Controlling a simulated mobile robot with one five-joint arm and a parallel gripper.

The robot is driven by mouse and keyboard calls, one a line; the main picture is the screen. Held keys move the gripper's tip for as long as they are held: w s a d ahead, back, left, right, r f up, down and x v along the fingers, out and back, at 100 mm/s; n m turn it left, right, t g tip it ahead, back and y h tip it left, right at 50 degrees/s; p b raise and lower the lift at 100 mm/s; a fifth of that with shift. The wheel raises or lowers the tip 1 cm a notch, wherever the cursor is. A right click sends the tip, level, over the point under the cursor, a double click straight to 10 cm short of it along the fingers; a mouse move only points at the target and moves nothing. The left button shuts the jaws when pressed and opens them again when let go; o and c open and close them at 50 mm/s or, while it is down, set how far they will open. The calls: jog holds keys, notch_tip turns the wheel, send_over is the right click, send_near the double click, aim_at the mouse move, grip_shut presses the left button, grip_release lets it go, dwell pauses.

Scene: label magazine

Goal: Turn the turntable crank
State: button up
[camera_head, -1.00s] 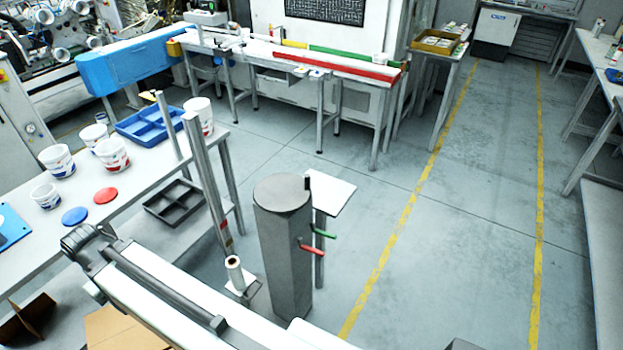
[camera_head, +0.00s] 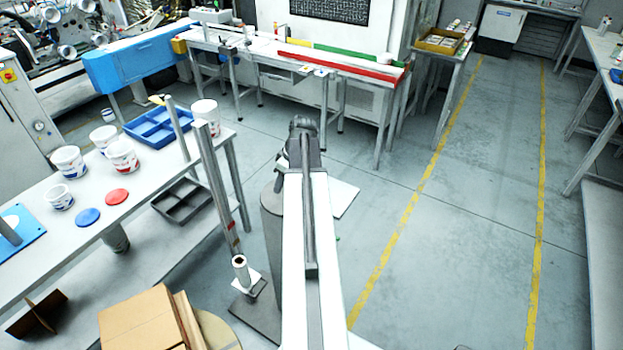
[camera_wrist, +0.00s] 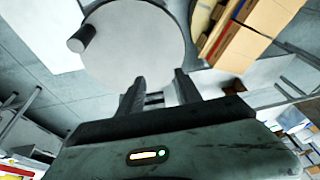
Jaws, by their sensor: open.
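The turntable is a grey pedestal (camera_head: 272,240) with a round top, largely hidden behind my arm in the head view. In the wrist view its pale round disc (camera_wrist: 135,45) fills the upper middle. The crank knob (camera_wrist: 82,38), a short dark cylinder, stands at the disc's left rim there. My gripper (camera_wrist: 158,79) is open and empty. Its two dark fingers point toward the disc's near edge, with the knob off to their left, apart from them. The knob is hidden in the head view. I cannot tell whether a finger touches the disc.
A white paper roll (camera_head: 240,268) stands near a grey post (camera_head: 218,190) left of the pedestal. The left table holds tubs, a blue tray (camera_head: 160,127) and a red lid (camera_head: 117,196). Cardboard boxes (camera_head: 140,322) are at lower left. The floor to the right is open.

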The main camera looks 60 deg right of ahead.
jog(key=s+d+r+t, duration=0.1)
jog(key=s+d+r, duration=0.1)
jog(key=s+d, duration=0.75)
jog(key=shift+h, duration=0.4)
jog(key=b+x, duration=0.6)
jog(key=x, duration=0.1)
jog(key=shift+w+f, duration=0.15)
jog(key=shift+f, duration=0.15)
jog(key=shift+w+f+b, duration=0.25)
jog(key=shift+f+b, duration=0.05)
jog(key=shift+b, duration=0.1)
jog(key=shift+r, duration=0.1)
grip_shut()
